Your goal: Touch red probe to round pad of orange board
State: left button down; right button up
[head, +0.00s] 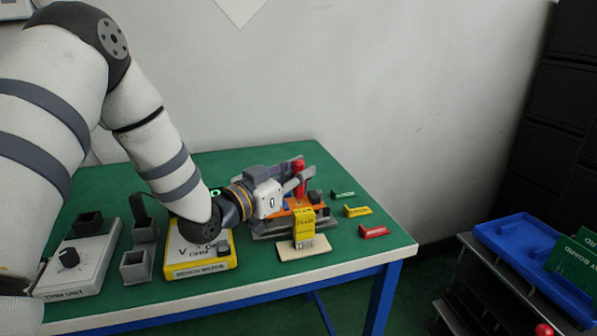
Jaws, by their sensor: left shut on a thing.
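My left gripper (297,183) reaches in from the left, over the right part of the green table. It is shut on the red probe (299,170), which stands roughly upright between the fingers. The orange board (297,204) lies below and around the fingers, on a grey fixture. The gripper and a yellow block in front hide much of the board. The round pad cannot be made out, and I cannot tell whether the probe's tip touches the board. My right gripper is not in view.
A yellow-edged meter (205,264) lies under my left wrist. Grey holders (137,266) and a white box with a black knob (69,258) stand left. The yellow block (304,223) stands before the board. Green, yellow and red (374,231) labels lie right. A blue tray (507,247) is beyond the table.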

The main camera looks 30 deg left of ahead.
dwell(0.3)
pick_arm(q)
notch_tip(320, 180, up, 3)
jog(key=shift+p, duration=0.65)
notch_tip(320, 180, up, 2)
jog(key=shift+r, duration=1)
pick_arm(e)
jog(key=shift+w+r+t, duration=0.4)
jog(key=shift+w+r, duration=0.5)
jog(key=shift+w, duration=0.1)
